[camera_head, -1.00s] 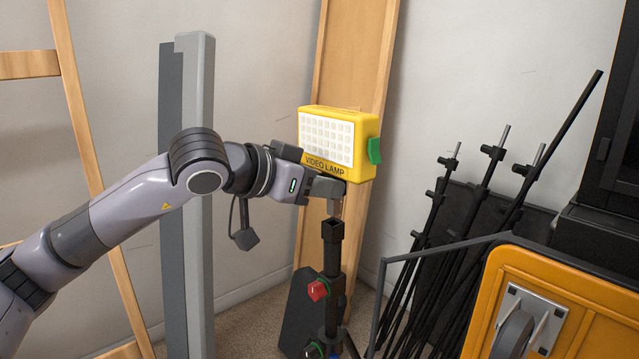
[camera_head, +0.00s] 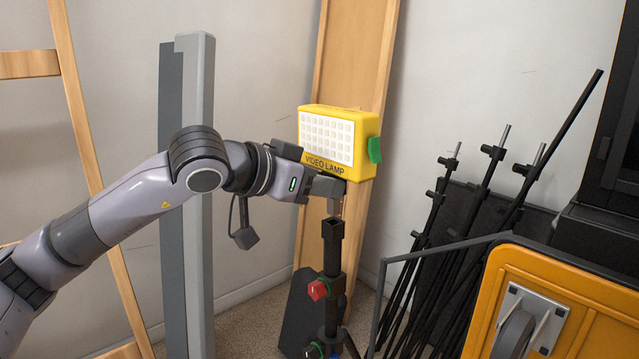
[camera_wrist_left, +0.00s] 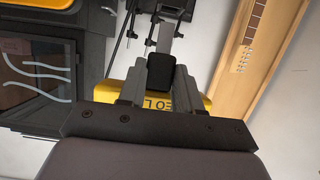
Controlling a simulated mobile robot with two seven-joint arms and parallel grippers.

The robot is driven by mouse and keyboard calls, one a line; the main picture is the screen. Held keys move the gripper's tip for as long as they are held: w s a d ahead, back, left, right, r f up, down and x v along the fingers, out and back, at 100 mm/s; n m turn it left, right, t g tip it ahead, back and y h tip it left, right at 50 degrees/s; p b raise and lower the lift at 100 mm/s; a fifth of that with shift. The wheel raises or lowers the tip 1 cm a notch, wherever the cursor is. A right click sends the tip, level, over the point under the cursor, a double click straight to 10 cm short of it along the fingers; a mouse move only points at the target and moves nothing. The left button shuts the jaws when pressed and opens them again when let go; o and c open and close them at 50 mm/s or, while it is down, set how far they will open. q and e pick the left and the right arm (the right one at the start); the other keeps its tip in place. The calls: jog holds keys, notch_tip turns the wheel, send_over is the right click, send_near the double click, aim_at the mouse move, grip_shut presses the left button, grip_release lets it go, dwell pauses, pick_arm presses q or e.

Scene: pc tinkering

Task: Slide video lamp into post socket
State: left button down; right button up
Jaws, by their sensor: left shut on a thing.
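The yellow video lamp (camera_head: 340,143) with a white light panel and a green side knob is held in the air by my left gripper (camera_head: 335,190). The gripper is shut on its lower part. In the left wrist view the yellow lamp (camera_wrist_left: 157,103) shows partly behind the gripper (camera_wrist_left: 160,78). The black post (camera_head: 332,275) stands upright below the lamp, with its square open socket (camera_head: 332,226) at the top. A short metal pin (camera_head: 335,207) hangs below the gripper, just above the socket; I cannot tell if they touch. My right gripper is not in view.
Several black stands (camera_head: 465,240) lean against the wall at the right. An orange case with a wheel (camera_head: 545,300) and a grey rail stand at the lower right. A grey upright (camera_head: 200,110) is behind my left arm, and wooden boards (camera_head: 357,60) lean behind the lamp.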

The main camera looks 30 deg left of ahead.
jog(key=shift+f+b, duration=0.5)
jog(key=shift+b, duration=0.1)
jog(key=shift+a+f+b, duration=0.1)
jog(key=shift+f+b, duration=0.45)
jog(key=shift+b, duration=0.1)
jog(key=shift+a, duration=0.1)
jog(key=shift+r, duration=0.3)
dwell(0.3)
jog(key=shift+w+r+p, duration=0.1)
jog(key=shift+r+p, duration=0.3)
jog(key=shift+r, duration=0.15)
dwell(0.7)
